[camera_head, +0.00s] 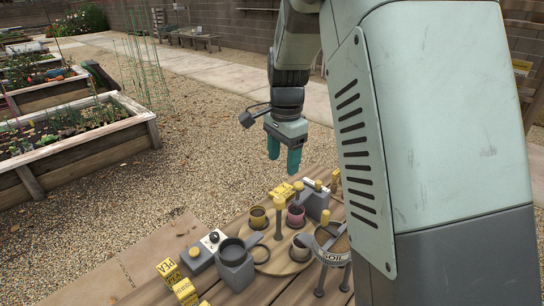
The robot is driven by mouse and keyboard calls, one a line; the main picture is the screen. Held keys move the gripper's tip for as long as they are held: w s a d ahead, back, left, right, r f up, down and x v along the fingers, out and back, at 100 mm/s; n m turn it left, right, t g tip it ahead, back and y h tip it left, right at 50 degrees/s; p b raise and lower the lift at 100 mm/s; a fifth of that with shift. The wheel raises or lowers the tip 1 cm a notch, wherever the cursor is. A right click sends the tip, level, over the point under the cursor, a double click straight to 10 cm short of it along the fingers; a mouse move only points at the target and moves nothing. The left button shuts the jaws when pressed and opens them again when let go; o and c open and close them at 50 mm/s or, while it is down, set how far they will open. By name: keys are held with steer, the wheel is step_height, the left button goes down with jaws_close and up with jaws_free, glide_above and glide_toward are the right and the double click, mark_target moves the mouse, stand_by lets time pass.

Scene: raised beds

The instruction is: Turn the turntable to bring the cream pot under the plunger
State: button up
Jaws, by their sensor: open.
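The round wooden turntable (279,262) lies on the slatted table, with several small pots on it. A yellow-olive pot (258,218) and a pink pot (296,216) stand toward its far side. A pale tan pot (300,248), possibly the cream one, stands at its right, partly hidden by the soil holder. A yellow-topped post (279,207) rises near the turntable's middle. A grey block with a yellow knob (317,187) stands behind right; I cannot tell whether it is the plunger. My gripper (284,160) hangs open and empty above and behind the turntable, touching nothing.
A ring holder marked SOIL (334,257) stands at front right and a grey cup-topped block (235,268) at front left. Yellow PEA blocks (168,270) and a dial box (213,240) lie left. My arm blocks the right side. Gravel lies beyond.

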mark_target(279, 199)
steer(key=shift+m, duration=0.4)
steer(key=f, duration=0.4)
steer(key=w+f, duration=0.1)
steer(key=f, duration=0.9)
steer(key=shift+w+a, duration=0.25)
steer(key=shift+a, duration=0.1)
steer(key=c, duration=1.1)
steer(key=shift+o, duration=0.3)
